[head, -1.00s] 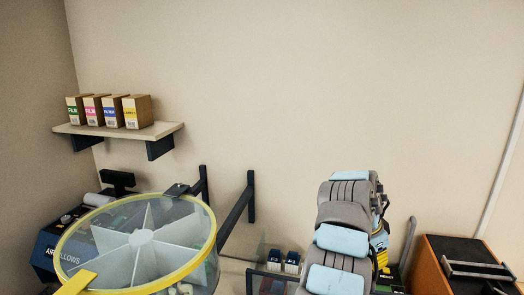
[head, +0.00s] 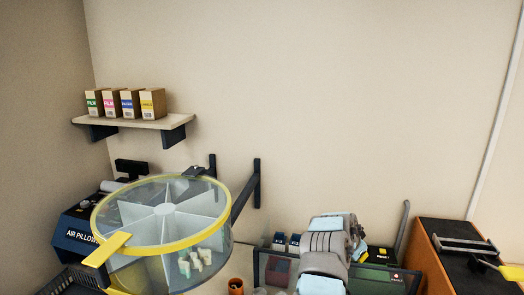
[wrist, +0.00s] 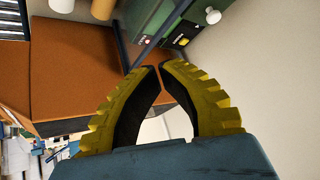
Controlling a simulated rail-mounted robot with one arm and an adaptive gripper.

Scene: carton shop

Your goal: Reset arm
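My gripper (wrist: 157,68) shows in the wrist view with two yellow ribbed fingers and black inner pads. Its fingertips meet or nearly meet, and nothing shows between them. An orange surface (wrist: 75,70) lies beyond the fingers at the left, and pale wall or floor fills the right. In the head view my grey and light blue arm is folded low at the bottom centre-right. I cannot make out my gripper there.
A round yellow-rimmed divided bin (head: 222,190) with pale pieces inside stands at the left. A shelf (head: 150,123) with several film boxes (head: 125,103) hangs behind it. An orange cabinet (head: 436,262) with a black top stands at the right. The wall above is clear.

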